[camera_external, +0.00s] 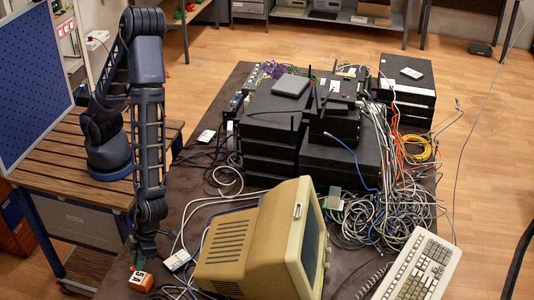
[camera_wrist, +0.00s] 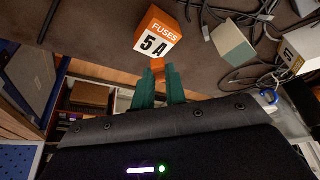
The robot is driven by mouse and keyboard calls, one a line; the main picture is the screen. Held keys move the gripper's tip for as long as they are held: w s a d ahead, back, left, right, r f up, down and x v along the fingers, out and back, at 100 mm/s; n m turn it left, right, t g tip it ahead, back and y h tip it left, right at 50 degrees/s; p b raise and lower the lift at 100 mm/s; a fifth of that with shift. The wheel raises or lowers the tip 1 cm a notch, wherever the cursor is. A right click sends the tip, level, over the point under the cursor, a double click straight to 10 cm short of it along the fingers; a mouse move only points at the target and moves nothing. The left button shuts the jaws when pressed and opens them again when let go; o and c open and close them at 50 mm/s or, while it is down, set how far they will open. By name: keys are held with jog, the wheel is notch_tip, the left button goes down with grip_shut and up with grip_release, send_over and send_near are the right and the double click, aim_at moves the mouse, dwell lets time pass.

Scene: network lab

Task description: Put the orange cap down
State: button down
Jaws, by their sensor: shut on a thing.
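My gripper (camera_wrist: 159,72) has green fingertips, shut on a small orange cap (camera_wrist: 158,63) that shows between their ends in the wrist view. In the external view my gripper (camera_external: 137,261) points down near the table's front left edge, and the cap cannot be made out there. An orange and white box marked FUSES 5A (camera_wrist: 157,33) is just beyond the cap in the wrist view. The same box (camera_external: 141,281) is right below my gripper in the external view. I cannot tell whether the cap touches the box or the table.
The dark table (camera_external: 190,215) has a beige monitor (camera_external: 240,255) right of my gripper. Grey cables (camera_external: 375,220) and stacked black boxes (camera_external: 275,130) fill its middle and back. A keyboard (camera_external: 420,268) is at the right. A small white box (camera_external: 176,260) lies near the fuse box.

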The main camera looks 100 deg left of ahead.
aim_at(144, 277)
jog(key=shift+f, duration=2.3)
jog(key=shift+f, duration=0.15)
jog(key=c, duration=1.4)
grip_release()
jog(key=shift+c, duration=0.2)
jog(key=shift+r, duration=0.2)
